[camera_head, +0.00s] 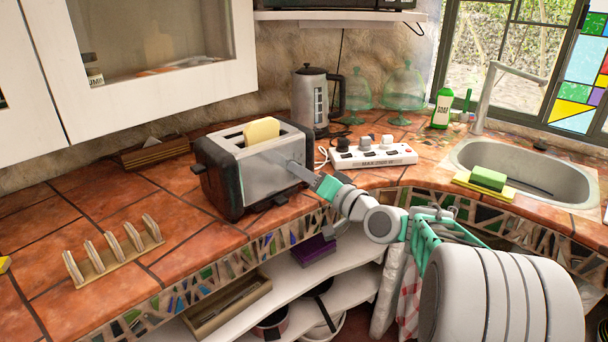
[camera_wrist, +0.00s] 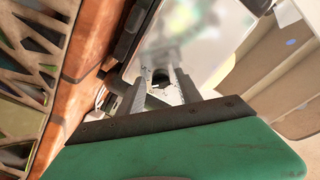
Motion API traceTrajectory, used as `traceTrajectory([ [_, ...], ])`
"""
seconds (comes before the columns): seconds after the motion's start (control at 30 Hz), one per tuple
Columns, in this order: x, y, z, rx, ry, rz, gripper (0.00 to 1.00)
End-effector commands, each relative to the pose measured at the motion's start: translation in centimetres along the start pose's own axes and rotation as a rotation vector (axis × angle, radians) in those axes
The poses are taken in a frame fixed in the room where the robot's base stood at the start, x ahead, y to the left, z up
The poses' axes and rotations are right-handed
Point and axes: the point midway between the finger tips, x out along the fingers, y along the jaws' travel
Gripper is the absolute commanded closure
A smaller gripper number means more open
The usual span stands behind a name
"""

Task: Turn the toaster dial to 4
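The toaster (camera_head: 262,167), silver with black ends, stands on the tiled counter with a slice of bread (camera_head: 261,131) in its top. My gripper (camera_head: 293,167) is at the toaster's right front end, and the contact there is too small to tell. In the wrist view the two grey fingers (camera_wrist: 161,82) are apart, pointing at the toaster's shiny face (camera_wrist: 200,40). A small dark dial (camera_wrist: 160,77) shows between the fingertips, with gaps on both sides. Markings around the dial are too small to read, so its setting cannot be told. The head view hides the dial.
A power strip (camera_head: 397,157) with plugs lies right of the toaster, with a kettle (camera_head: 316,100) behind. A wooden rack (camera_head: 115,258) stands at the front left. Open shelves (camera_head: 345,262) lie below the counter edge. Bare tiles (camera_head: 60,225) are at the left.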

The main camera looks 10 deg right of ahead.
Motion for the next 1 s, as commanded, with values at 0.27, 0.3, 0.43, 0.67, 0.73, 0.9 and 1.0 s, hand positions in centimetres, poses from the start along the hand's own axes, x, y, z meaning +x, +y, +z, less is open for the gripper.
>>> traceTrajectory([
  [0.27, 0.0, 0.0, -0.1, -0.001, 0.001, 0.000, 0.52],
  [0.3, -0.1, 0.0, -0.1, -0.002, 0.002, 0.000, 0.52],
  [0.43, -1.7, 0.1, -0.1, -0.001, 0.004, 0.003, 0.52],
  [0.67, -6.4, 0.1, -0.1, -0.001, 0.005, 0.003, 0.52],
  [0.73, -7.2, 0.1, -0.1, -0.001, 0.003, 0.002, 0.52],
  [0.9, -7.9, 0.0, 0.0, 0.000, 0.000, 0.000, 0.52],
  [1.0, -7.8, 0.0, 0.0, -0.001, 0.000, -0.001, 0.52],
])
